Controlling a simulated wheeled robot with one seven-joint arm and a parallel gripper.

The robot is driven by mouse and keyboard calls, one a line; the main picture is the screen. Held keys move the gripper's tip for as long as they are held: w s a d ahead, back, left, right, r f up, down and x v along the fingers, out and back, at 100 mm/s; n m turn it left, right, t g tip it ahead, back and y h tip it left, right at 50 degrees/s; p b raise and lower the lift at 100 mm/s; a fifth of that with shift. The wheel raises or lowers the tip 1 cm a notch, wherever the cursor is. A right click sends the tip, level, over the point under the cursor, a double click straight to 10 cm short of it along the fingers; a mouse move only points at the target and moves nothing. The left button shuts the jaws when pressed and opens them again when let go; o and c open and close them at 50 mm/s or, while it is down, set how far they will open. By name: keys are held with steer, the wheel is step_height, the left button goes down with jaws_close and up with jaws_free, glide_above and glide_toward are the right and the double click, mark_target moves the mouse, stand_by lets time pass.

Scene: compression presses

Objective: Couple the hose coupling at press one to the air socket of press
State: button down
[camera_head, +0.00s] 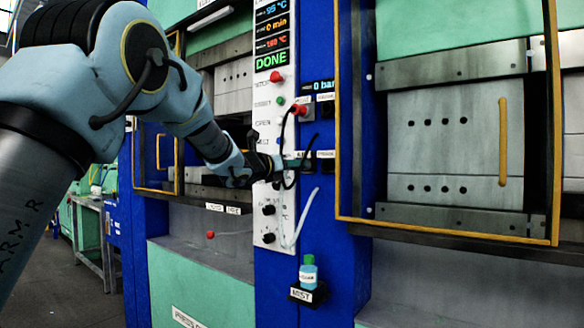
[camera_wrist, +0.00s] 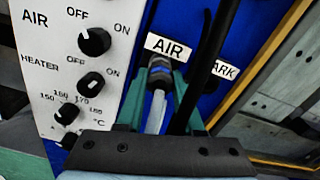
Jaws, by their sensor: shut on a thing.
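In the wrist view, the hose coupling (camera_wrist: 160,78) is a dark body with a blue band, with a pale hose (camera_wrist: 156,112) running from it toward me. My gripper (camera_wrist: 160,85), with teal fingers on both sides, is shut on it. The coupling is directly below the AIR label (camera_wrist: 167,47). The air socket is hidden behind it, so I cannot tell whether the two are joined. In the head view, my gripper (camera_head: 294,163) is at the blue column beside the white control panel; the coupling is too small to make out there.
A PARK label (camera_wrist: 222,70) is right of the AIR label, partly covered by a black cable (camera_wrist: 206,70). In the head view, a red connector (camera_head: 298,109) sits above my gripper. A MIST bottle (camera_head: 308,274) is below.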

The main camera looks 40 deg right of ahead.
steer(key=shift+d, duration=0.3)
steer(key=shift+c, duration=2.3)
jaws_free()
steer(key=b+v, duration=0.3)
steer(key=v, duration=0.7)
steer(key=shift+a+b, duration=0.3)
steer(key=shift+a, duration=0.1)
